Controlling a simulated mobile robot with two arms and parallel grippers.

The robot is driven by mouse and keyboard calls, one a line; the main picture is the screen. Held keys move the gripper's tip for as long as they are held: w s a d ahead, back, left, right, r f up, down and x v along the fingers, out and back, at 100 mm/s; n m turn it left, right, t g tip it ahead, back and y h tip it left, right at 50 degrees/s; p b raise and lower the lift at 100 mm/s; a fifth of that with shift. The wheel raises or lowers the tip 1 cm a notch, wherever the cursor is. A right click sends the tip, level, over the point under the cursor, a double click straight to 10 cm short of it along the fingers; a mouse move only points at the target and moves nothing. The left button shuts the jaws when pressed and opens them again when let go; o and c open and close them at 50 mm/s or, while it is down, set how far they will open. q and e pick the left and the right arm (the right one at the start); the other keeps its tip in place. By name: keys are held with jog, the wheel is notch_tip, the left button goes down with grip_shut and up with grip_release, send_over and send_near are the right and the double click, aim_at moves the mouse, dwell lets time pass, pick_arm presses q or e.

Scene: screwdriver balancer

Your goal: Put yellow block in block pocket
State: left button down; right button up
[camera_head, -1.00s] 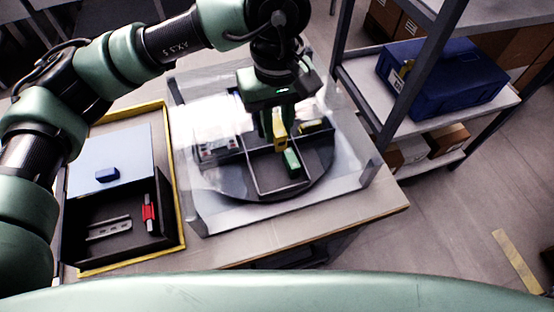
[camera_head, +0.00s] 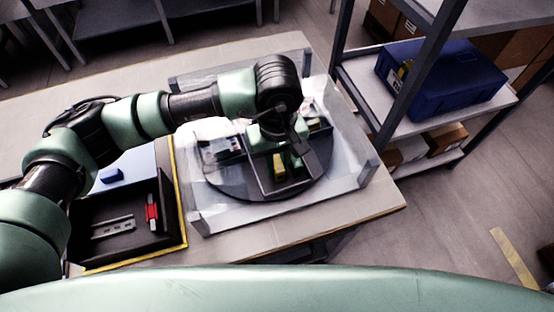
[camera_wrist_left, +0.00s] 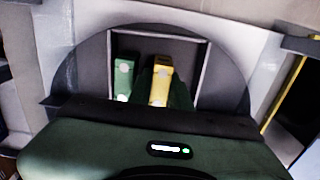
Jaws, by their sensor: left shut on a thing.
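My left gripper (camera_head: 288,158) is shut on the yellow block (camera_head: 279,168), low at the front compartment of the round dark tray (camera_head: 232,185). In the left wrist view the yellow block (camera_wrist_left: 160,86) points into a walled pocket (camera_wrist_left: 184,47). A green block (camera_wrist_left: 123,80) stands beside it, to its left, with a narrow gap between them. I cannot tell whether the yellow block touches the pocket floor. The wrist body hides the near part of the pocket. My right gripper is not in view.
Clear panels and a pale frame (camera_head: 225,221) surround the tray. Another yellowish piece (camera_head: 315,124) lies in a compartment further back. At left, a black box (camera_head: 95,245) holds a red piece (camera_head: 152,211) and a metal rail. A shelf with a blue crate (camera_head: 445,82) stands right.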

aim_at(277, 162)
pick_arm(q)
jog(key=shift+f, duration=0.15)
jog(key=c, duration=1.6)
grip_release()
jog(key=shift+r, duration=0.35)
notch_tip(277, 162, up, 12)
jog(key=shift+f+b, duration=0.15)
jog(key=shift+b, duration=0.65)
